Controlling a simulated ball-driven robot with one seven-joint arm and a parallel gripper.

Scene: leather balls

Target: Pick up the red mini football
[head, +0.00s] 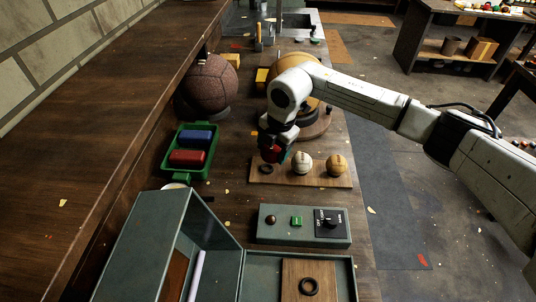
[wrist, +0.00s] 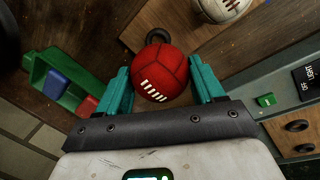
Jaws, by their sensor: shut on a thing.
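The red mini football (wrist: 160,66) has white lacing and sits between the two teal fingers of my gripper (wrist: 162,90) in the wrist view. My gripper is shut on it. In the head view the red ball (head: 271,154) is partly hidden by my gripper (head: 274,150). It is over the left end of a wooden board (head: 284,179), by a dark ring (head: 266,169). The ring also shows just beyond the ball in the wrist view (wrist: 157,36). I cannot tell how far the ball is above the ring.
A white ball (head: 301,163) and a tan ball (head: 337,165) stand on the board to the right. A green tray (head: 183,171) with blue and red blocks lies left. A control box (head: 305,240) is in front; large balls (head: 207,84) stand behind.

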